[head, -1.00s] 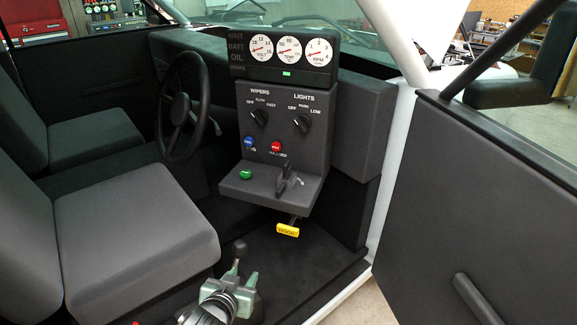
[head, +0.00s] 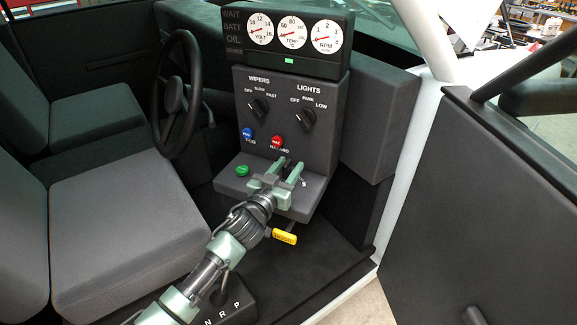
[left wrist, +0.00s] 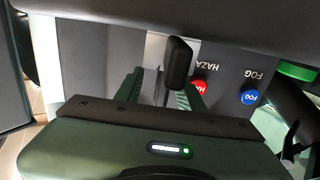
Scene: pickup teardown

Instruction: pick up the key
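The key has a black, flat head (left wrist: 178,62) and stands up from the ledge (head: 234,184) of the dark dashboard panel. In the left wrist view it shows between the two green fingers, closer to the right one. My left gripper (head: 287,170) reaches up from below to the ledge. Its fingers are apart, one on each side of the key, and I see no clear grip on it. In the head view the fingers mostly hide the key. My right gripper does not show.
A green button (head: 242,170) sits left of the gripper on the ledge. Red (head: 277,141) and blue (head: 248,133) buttons and two knobs are above. A yellow handle (head: 284,236) hangs below. The steering wheel (head: 160,110) is to the left, the open door (head: 490,200) to the right.

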